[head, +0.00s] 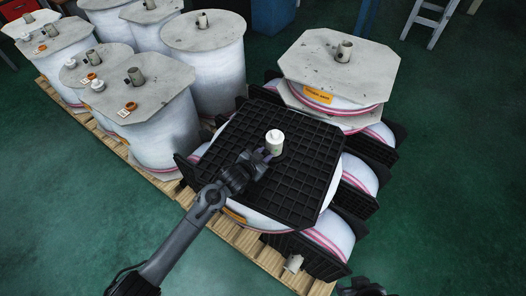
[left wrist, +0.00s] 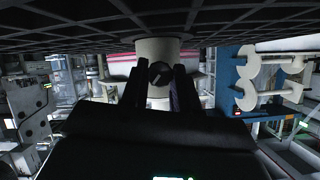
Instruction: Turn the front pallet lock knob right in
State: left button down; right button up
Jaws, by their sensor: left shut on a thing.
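The front pallet lock is a white capped cylinder (head: 274,138) standing up from the middle of the black grid pallet (head: 300,176). In the left wrist view, which appears upside down, the white cylinder (left wrist: 157,47) shows a dark round knob (left wrist: 160,73) with a slot-like mark on its side. My left gripper (head: 266,154) reaches in from the lower left, low over the pallet, and is shut on the knob. Its two dark fingers (left wrist: 159,88) stand on either side of it. How deep the knob sits is hard to tell. A dark part of my right arm (head: 362,288) shows at the bottom edge; its fingers are unclear.
Behind stands a stack with a grey octagonal board (head: 325,68) and an orange label (head: 318,95). Several wrapped white reels (head: 165,125) stand on a wooden pallet (head: 165,183) at left. Black side panels stick out around the front stack. Green floor (head: 455,190) is clear at right.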

pick_arm(q)
jog(key=m+y, duration=0.1)
jog(key=m+t+p, duration=0.1)
jog(key=shift+d+m+y, duration=0.2)
jog(key=shift+m+y, duration=0.2)
jog(key=m+t+y, duration=0.1)
jog(key=m+t, duration=0.1)
jog(key=m, duration=0.1)
jog(key=shift+s+d+f+m+t+y, duration=0.1)
jog(key=shift+s+f+m+t+y, duration=0.1)
jog(key=shift+m+t+y, duration=0.15)
dwell(0.4)
jog(key=c, duration=0.9)
grip_release()
jog(key=shift+o, duration=0.2)
